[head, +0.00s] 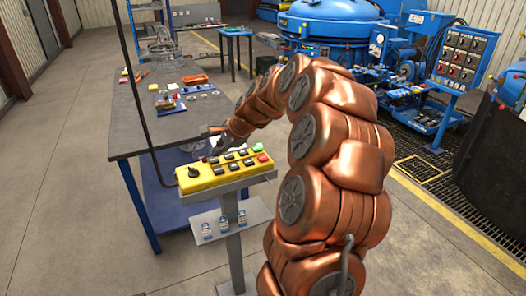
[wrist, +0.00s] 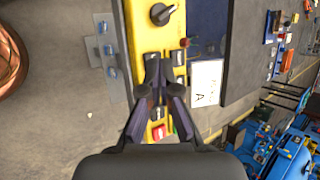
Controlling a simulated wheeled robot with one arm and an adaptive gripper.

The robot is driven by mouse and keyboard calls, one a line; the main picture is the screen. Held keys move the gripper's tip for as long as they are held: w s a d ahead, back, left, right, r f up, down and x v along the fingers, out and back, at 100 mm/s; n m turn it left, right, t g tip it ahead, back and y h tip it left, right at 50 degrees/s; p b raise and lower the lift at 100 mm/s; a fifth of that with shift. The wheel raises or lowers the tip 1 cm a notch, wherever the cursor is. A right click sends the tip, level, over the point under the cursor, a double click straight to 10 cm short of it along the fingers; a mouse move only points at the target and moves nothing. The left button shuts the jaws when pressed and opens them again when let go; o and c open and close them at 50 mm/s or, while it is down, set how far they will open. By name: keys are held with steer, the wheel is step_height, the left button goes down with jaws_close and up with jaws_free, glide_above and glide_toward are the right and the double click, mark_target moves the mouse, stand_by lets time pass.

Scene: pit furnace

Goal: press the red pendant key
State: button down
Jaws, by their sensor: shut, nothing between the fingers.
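The yellow pendant box (head: 196,184) stands on a grey post beside the table. It carries a black rotary knob (head: 194,171), several black keys (head: 228,156), a green key (head: 257,148) and a red key (head: 262,158) at its right end. In the wrist view the red key (wrist: 158,132) shows between my finger linkages, partly hidden. My gripper (wrist: 159,68) is shut and empty, its tips over the black keys between knob and red key. I cannot tell whether they touch. In the head view the tips are dark and small behind the box.
A grey worktable (head: 140,120) with parts and an orange tray (head: 195,79) lies behind the pendant. A blue furnace (head: 335,20) and control panel (head: 462,58) stand beyond. Floor at the left is clear.

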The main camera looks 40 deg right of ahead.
steer(key=d+m+t+h+p, duration=0.1)
steer(key=d+m, duration=0.6)
steer(key=d, duration=1.2)
steer(key=shift+s+m+t+h+p, duration=0.15)
steer(key=shift+m+t+h+p, duration=0.15)
steer(key=shift+h+p, duration=0.5)
steer(key=shift+b, duration=0.3)
steer(key=b, duration=0.5)
glide_above(264, 158)
step_height(264, 158, down, 7)
steer(key=shift+r, duration=0.2)
steer(key=shift+f+b, duration=0.35)
steer(key=shift+f, duration=0.7)
steer(key=shift+f, duration=0.1)
steer(key=shift+f, duration=0.3)
